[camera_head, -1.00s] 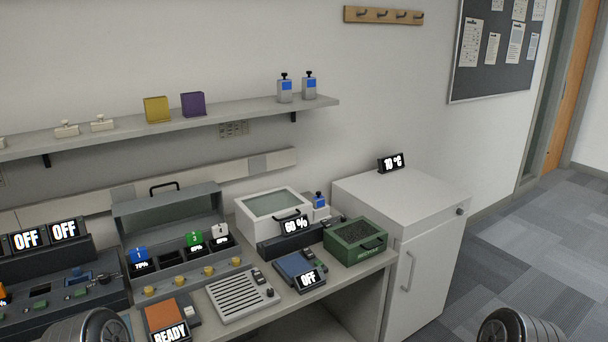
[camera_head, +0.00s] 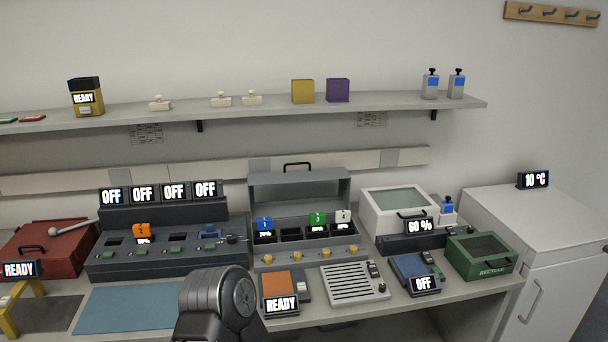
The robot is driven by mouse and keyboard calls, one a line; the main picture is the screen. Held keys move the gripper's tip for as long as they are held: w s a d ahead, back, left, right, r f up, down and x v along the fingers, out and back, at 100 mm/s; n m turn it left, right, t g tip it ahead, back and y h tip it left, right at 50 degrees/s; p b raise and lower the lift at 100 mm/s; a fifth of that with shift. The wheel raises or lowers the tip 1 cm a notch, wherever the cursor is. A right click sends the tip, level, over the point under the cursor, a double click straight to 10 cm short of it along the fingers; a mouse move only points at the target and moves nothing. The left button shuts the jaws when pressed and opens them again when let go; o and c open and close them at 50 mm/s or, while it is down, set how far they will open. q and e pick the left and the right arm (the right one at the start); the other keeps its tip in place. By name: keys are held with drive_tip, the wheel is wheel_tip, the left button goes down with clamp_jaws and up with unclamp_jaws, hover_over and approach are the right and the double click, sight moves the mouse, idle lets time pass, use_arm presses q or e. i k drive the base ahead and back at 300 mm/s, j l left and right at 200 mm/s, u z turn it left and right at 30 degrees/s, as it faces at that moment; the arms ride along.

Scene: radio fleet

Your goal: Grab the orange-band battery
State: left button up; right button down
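The orange-band battery (camera_head: 141,230) stands upright in a slot of the dark grey bay unit (camera_head: 170,262) at the left, with a small percent display in front of it. The unit carries several OFF displays (camera_head: 143,194) along its top. A black rounded link of my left arm shows at the bottom, right of the battery and well in front of it. Neither gripper's fingers are in view.
A charger with a raised lid (camera_head: 300,189) holds blue (camera_head: 264,224), green (camera_head: 317,218) and white (camera_head: 343,216) batteries. A blue mat (camera_head: 130,306) lies before the bay unit. A red toolbox (camera_head: 45,248) and yellow stand (camera_head: 12,318) are at left, a green recycle bin (camera_head: 480,256) at right.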

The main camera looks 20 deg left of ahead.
sight(142, 233)
drive_tip(key=u, duration=1.75)
drive_tip(key=i+j, duration=0.2)
drive_tip(key=j, duration=0.15)
drive_tip(key=i+j, duration=0.2)
drive_tip(key=j, duration=0.15)
drive_tip(key=i+j, duration=0.2)
drive_tip(key=j, duration=0.15)
drive_tip(key=i+j, duration=0.2)
drive_tip(key=j, duration=0.15)
drive_tip(key=i+j+z, duration=0.1)
drive_tip(key=z, duration=1.9)
drive_tip(key=k, duration=0.05)
